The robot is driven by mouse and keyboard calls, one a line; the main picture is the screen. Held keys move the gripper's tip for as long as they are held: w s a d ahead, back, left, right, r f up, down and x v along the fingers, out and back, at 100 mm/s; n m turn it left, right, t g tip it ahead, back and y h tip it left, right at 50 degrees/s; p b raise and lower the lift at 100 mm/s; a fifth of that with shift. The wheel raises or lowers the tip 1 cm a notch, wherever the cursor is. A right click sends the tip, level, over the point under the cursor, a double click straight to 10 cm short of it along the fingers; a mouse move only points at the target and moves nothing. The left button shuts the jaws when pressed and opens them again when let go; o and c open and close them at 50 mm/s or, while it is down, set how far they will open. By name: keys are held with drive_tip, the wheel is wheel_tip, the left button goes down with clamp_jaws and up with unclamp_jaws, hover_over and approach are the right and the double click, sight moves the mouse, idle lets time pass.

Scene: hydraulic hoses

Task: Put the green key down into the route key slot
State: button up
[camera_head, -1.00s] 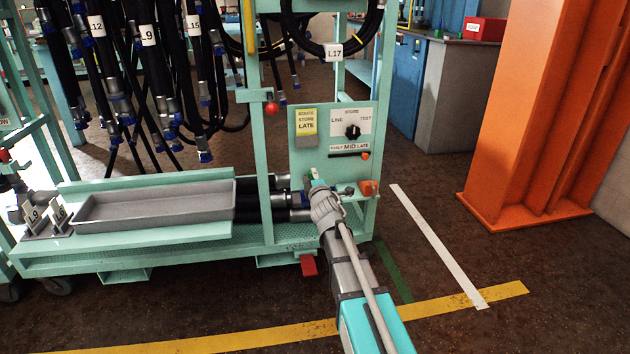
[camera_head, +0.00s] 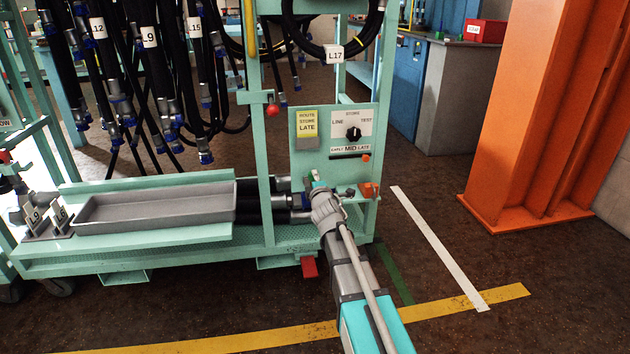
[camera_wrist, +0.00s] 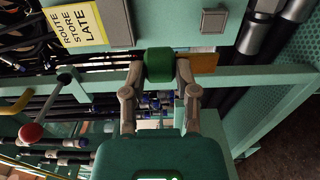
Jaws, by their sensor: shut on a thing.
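In the wrist view, my gripper (camera_wrist: 158,72) is shut on the green key (camera_wrist: 158,62), a dark green block pinched between its two fingers. In the head view, my gripper (camera_head: 318,186) is low in front of the teal control panel (camera_head: 338,176), below the yellow "ROUTE STORE LATE" card (camera_head: 307,122). A grey box (camera_head: 308,142) sits directly under that card; it also shows in the wrist view (camera_wrist: 116,22), up and left of the key and apart from it. I cannot make out the route key slot itself.
The panel carries a black knob (camera_head: 353,132) and an EARLY/MID/LATE slider (camera_head: 350,155). A grey tray (camera_head: 155,208) lies left, hoses hang behind, and an orange column (camera_head: 530,110) stands right.

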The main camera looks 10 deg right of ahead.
idle(0.3)
drive_tip(key=shift+w+f, duration=0.2)
drive_tip(key=shift+w, duration=4.85)
drive_tip(key=shift+f+b, duration=1.15)
drive_tip(key=shift+b, duration=0.2)
drive_tip(key=shift+f+b, duration=0.35)
drive_tip(key=o, duration=1)
drive_tip(key=shift+s, duration=0.1)
drive_tip(key=shift+s, duration=5.95)
